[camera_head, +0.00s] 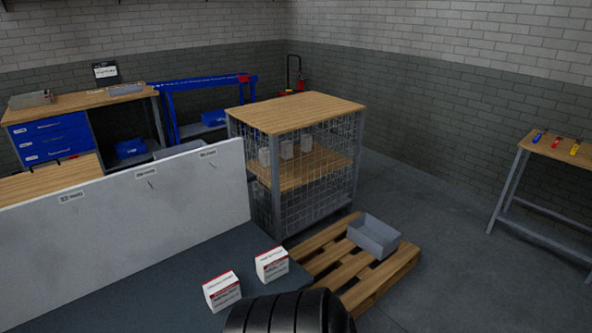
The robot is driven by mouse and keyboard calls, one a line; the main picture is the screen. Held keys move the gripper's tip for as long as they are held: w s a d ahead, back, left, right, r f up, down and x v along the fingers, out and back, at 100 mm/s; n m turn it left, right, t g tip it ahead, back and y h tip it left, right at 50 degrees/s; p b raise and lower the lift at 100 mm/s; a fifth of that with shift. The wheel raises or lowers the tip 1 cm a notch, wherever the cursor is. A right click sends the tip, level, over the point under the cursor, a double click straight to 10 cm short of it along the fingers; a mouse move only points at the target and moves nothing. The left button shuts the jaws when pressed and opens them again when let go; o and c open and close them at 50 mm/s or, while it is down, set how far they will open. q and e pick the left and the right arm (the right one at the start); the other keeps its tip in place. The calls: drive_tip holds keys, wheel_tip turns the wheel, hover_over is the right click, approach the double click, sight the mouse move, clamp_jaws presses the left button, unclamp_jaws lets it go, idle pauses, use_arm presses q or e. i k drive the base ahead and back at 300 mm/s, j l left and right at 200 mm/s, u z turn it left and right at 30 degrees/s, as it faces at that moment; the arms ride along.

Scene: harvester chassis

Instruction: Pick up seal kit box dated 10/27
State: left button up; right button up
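Two small white boxes with red bands stand side by side on a dark grey surface (170,292) at the bottom centre. The nearer box (222,292) is on the left and the farther box (271,265) is on the right. They are apart from each other. Both have print on the front, too small to read, so I cannot tell which is dated 10/27. Neither of my grippers is in view.
A black ribbed rounded object (285,313) sits at the bottom edge, close to the boxes. A white upright panel (150,205) stands behind left. A pallet (330,255) with a grey bin (374,236) lies right. A wire cage (315,195) stands behind. Right floor is open.

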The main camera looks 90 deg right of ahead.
sight(272, 264)
drive_tip(key=z, duration=2.55)
drive_tip(key=l+u, duration=0.1)
drive_tip(key=u, duration=0.15)
drive_tip(key=i+l+u, duration=0.1)
drive_tip(key=u, duration=0.15)
drive_tip(key=i+l+u, duration=0.15)
drive_tip(key=l, duration=0.3)
drive_tip(key=i+l+u, duration=0.1)
drive_tip(key=l, duration=0.4)
drive_tip(key=i+l+u, duration=0.15)
drive_tip(key=l, duration=0.35)
drive_tip(key=i+l+u, duration=0.1)
drive_tip(key=l, duration=0.4)
drive_tip(key=i+l+u, duration=0.15)
drive_tip(key=l, duration=0.4)
